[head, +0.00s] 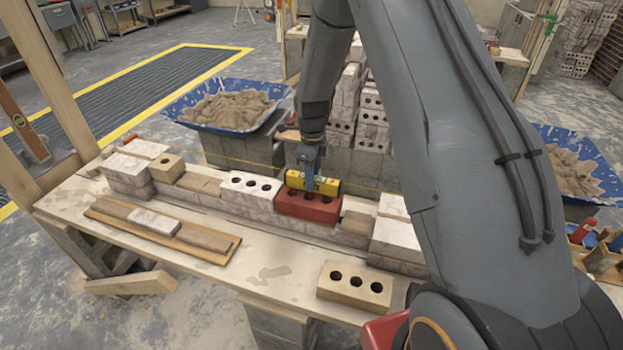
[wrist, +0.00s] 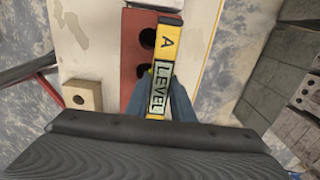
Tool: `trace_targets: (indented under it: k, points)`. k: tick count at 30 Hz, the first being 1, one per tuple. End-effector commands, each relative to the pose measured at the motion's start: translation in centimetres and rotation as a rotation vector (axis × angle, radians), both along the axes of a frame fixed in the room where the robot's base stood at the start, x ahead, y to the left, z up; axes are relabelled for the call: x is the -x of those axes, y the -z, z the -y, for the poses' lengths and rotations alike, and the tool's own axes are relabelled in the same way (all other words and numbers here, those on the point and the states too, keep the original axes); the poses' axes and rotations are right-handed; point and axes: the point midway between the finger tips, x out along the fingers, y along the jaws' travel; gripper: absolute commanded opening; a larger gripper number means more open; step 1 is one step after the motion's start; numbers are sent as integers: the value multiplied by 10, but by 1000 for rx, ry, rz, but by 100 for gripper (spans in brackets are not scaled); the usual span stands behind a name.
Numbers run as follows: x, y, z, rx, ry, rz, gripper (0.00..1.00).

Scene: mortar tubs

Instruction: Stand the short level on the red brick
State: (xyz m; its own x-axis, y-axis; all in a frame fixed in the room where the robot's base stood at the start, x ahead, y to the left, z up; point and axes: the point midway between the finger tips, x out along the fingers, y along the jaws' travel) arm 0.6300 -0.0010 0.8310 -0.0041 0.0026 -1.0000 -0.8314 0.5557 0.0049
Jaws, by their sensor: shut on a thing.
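The short level is yellow with a dark-lettered label; in the head view the level (head: 325,186) is at the back edge of the red brick's top. In the wrist view the level (wrist: 167,44) lies along the red brick (wrist: 132,48), covering part of its holes. The red brick (head: 308,207) sits in the row of bricks on the bench. My gripper (head: 310,180) is shut on the level from above, near its middle; its blue fingers (wrist: 163,95) show in the wrist view. Whether the level's underside touches the brick is hidden.
White bricks (head: 251,186) and a tan brick (head: 167,168) stand left of the red brick. A loose tan brick (head: 354,286) lies at the bench front. A board (head: 222,258) with pieces on it lies front left. Blue mortar tubs (head: 222,105) stand behind.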

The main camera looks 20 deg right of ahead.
Motion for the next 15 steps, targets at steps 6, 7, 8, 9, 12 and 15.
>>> trace_targets:
  k: [6,7,8,9,12,15]
  points:
    - [0,3,0,0,0,0,0]
    - [0,3,0,0,0,0,0]
    - [0,3,0,0,0,0,0]
    - [0,4,0,0,0,0,0]
    - [0,5,0,0,0,0,23]
    - [0,4,0,0,0,0,40]
